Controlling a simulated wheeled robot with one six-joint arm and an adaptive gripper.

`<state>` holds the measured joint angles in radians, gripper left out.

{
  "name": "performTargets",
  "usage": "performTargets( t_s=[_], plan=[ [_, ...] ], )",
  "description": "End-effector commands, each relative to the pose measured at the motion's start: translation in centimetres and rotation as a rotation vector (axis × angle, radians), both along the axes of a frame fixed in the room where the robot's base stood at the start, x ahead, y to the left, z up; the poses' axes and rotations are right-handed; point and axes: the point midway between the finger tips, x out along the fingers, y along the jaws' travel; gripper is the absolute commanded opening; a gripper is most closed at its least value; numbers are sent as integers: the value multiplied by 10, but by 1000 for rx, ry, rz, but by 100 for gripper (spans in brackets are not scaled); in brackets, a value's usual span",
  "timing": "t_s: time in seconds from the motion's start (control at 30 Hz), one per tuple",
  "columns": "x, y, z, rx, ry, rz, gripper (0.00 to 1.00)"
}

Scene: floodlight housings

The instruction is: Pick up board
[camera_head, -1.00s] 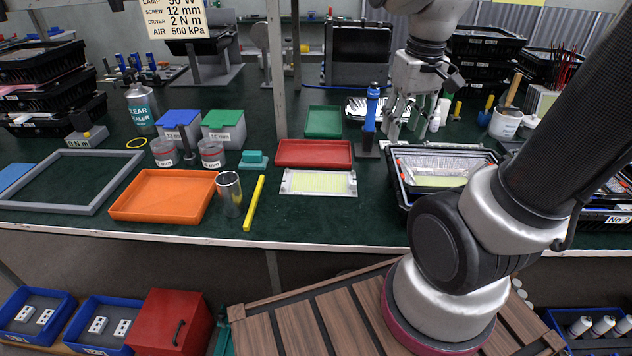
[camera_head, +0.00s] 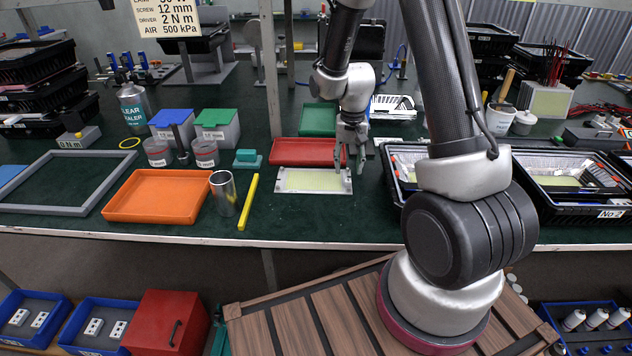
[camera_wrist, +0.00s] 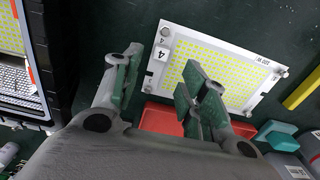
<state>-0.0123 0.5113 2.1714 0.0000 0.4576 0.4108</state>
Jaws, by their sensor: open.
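The board (camera_head: 312,181) is a white-edged plate with a pale yellow grid. It lies flat on the green bench top, in front of a red tray (camera_head: 300,152). In the wrist view the board (camera_wrist: 222,62) shows its dotted yellow face and a tag marked 4. My gripper (camera_head: 350,170) is over the board's right end in the head view. In the wrist view its open green-padded fingers (camera_wrist: 158,90) are apart with nothing between them. One finger overlaps the board's near edge in the picture; I cannot tell whether they touch.
A yellow bar (camera_head: 248,201) and a metal cup (camera_head: 224,193) stand left of the board, beside an orange tray (camera_head: 155,197). Black crates with boards (camera_head: 575,213) are to the right. A teal block (camera_head: 247,158) lies near the red tray.

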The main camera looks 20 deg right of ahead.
Motion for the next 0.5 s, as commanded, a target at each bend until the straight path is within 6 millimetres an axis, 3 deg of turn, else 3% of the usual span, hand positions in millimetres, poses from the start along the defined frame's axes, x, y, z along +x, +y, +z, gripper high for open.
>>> performTargets(
  t_s=[0.3, 0.5],
  plan=[
    [-6, 1, -46, 0, 4, 2, 43],
    [-6, 1, -52, 0, 1, 2, 43]
  ],
)
